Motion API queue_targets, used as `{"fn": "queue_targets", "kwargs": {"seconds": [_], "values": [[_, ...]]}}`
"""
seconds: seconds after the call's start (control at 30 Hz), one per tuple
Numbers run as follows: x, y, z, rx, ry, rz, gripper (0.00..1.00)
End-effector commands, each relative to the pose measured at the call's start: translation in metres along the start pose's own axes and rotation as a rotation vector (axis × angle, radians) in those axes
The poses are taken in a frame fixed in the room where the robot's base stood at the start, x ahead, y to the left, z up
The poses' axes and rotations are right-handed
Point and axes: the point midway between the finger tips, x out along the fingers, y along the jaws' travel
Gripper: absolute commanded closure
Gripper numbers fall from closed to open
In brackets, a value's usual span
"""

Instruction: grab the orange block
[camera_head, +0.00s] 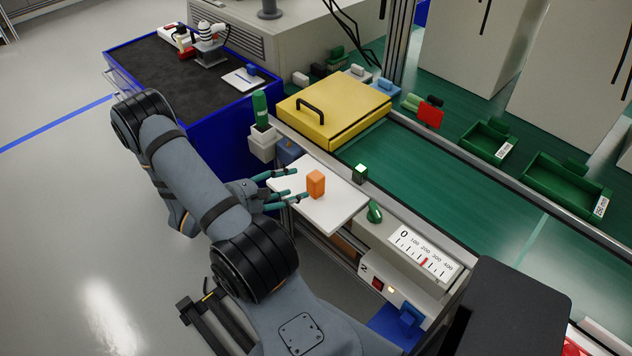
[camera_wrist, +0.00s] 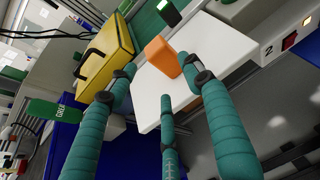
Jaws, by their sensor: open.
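The orange block (camera_head: 316,184) stands upright on a white plate (camera_head: 335,207) beside the green work surface. My gripper (camera_head: 297,184) has teal fingers and is open just left of the block, with its fingers pointing toward it. In the wrist view the orange block (camera_wrist: 162,57) is ahead of the fingertips, over the white plate (camera_wrist: 222,46). My gripper (camera_wrist: 162,86) shows two fingers spread at the sides and one lower in the middle. Nothing is between the fingers, and the block appears apart from them.
A yellow case (camera_head: 335,115) with a black handle lies behind the plate. A green cylinder (camera_head: 260,108) stands on a white holder at left. A green knob (camera_head: 374,212) and a scale panel (camera_head: 422,253) are at right. A small green-and-white cube (camera_head: 360,173) sits behind the block.

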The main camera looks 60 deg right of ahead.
Motion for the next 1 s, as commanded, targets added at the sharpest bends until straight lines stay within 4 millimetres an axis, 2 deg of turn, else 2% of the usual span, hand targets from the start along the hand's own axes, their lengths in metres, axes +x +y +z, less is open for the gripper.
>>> {"fn": "queue_targets", "kwargs": {"seconds": [0.23,0.5,0.83,1.0], "values": [[0.022,-0.001,0.001,0.002,0.001,-0.003,0.49],[0.061,-0.003,0.000,0.003,0.001,-0.003,0.49],[0.066,-0.001,-0.002,0.002,0.001,0.001,0.50],[0.066,-0.001,-0.002,0.002,0.001,0.001,0.60]]}}
